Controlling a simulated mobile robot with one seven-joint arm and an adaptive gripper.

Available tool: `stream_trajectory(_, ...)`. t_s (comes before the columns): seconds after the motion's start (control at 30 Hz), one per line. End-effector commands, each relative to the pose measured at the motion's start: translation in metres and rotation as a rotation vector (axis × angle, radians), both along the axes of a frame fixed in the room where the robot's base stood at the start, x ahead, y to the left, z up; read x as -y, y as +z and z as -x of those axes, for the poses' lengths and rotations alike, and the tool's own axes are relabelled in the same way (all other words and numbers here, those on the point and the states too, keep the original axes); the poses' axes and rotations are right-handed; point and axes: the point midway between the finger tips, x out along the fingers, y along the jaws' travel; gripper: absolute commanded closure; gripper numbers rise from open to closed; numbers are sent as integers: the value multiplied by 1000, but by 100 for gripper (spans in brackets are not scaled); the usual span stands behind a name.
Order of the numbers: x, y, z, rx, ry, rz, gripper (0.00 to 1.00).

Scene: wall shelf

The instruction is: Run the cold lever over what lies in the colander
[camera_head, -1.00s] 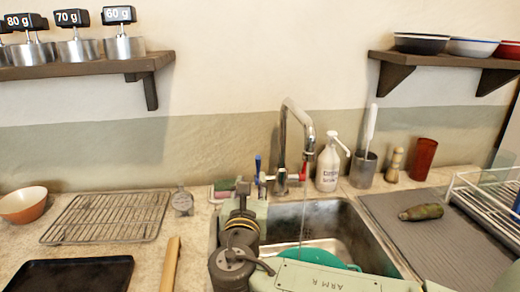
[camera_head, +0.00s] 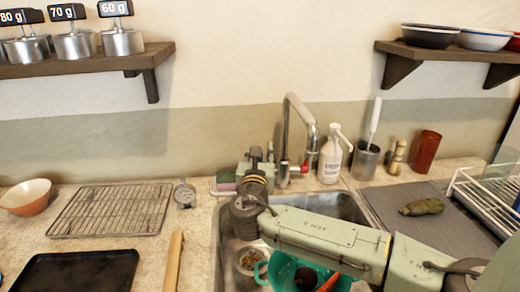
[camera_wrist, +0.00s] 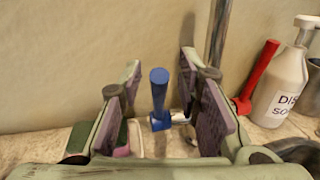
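The blue lever (camera_wrist: 159,98) stands upright at the tap's left side in the wrist view. My gripper (camera_wrist: 165,80) is open, with one finger on each side of the lever and gaps between. In the head view my gripper (camera_head: 257,160) hides the blue lever. The chrome tap (camera_head: 300,110) has a red lever (camera_head: 304,167) on its right, also in the wrist view (camera_wrist: 258,75). The teal colander (camera_head: 285,264) is in the sink, partly hidden by my arm. In it are a dark round item (camera_head: 305,278) and an orange item (camera_head: 329,282). I cannot make out running water.
A soap bottle (camera_head: 330,160) and a metal cup (camera_head: 365,160) stand right of the tap. A sponge (camera_head: 226,180) lies on the left of the sink's back edge. A wire rack (camera_head: 110,210) and a small dial device (camera_head: 185,194) are further left.

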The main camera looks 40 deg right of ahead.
Motion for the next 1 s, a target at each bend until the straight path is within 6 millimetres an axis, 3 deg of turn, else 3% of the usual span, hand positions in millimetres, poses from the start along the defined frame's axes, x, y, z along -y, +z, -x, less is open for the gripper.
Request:
stream_trajectory(0.3,2,-1,-3,0,1,0,69)
stream_trajectory(0.77,2,0,-2,0,1,0,99)
stream_trajectory(1.0,2,0,-2,1,1,-1,100)
